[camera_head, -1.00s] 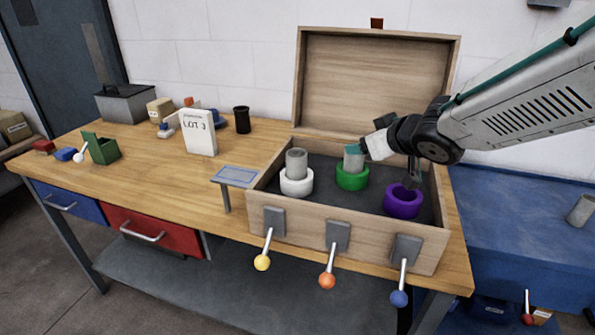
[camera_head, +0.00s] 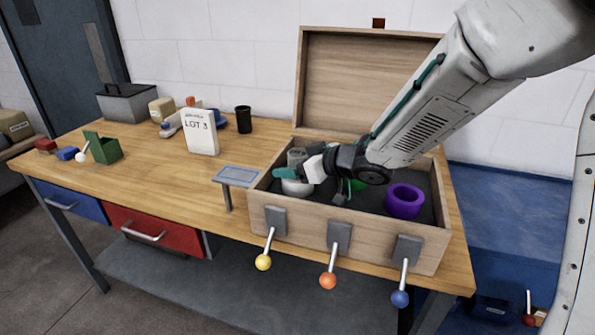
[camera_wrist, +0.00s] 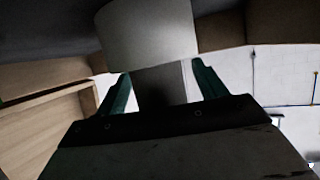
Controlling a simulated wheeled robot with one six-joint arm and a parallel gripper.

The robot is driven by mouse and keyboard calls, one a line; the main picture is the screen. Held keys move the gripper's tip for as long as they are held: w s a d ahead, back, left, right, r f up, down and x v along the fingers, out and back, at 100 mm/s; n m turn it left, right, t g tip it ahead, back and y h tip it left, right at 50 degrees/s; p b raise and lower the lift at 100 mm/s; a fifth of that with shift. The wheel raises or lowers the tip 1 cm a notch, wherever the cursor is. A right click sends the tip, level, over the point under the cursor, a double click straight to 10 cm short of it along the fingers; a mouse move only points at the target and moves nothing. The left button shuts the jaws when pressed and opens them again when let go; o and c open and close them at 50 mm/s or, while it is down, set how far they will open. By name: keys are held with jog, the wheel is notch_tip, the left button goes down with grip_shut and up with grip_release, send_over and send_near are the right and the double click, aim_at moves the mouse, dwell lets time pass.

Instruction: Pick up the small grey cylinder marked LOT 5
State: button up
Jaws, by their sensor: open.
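A grey cylinder (camera_head: 297,154) stands upright in the white ring (camera_head: 297,188) at the left of the open wooden box. My gripper (camera_head: 291,173) is at this cylinder, its teal fingers open around it. In the wrist view, the grey cylinder (camera_wrist: 162,85) shows between the two separated fingers, with the pale ring (camera_wrist: 148,38) beyond. I cannot tell whether the fingers touch it. No LOT marking is readable on the cylinder. The white card (camera_head: 200,133) on the bench seems to read LOT 3. My arm mostly hides the green ring (camera_head: 358,185) and whatever it holds.
The purple ring (camera_head: 404,201) at the box's right looks empty. The box's front wall (camera_head: 300,216) carries yellow, orange and blue-knobbed levers. Its lid (camera_head: 345,75) stands open behind. A small blue-topped stand (camera_head: 238,176) is just left of the box. A black cup (camera_head: 243,120) stands farther back.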

jog(key=shift+w+a+f, duration=0.15)
jog(key=shift+w+a, duration=0.05)
jog(key=shift+a, duration=0.05)
jog(key=c, duration=1.4)
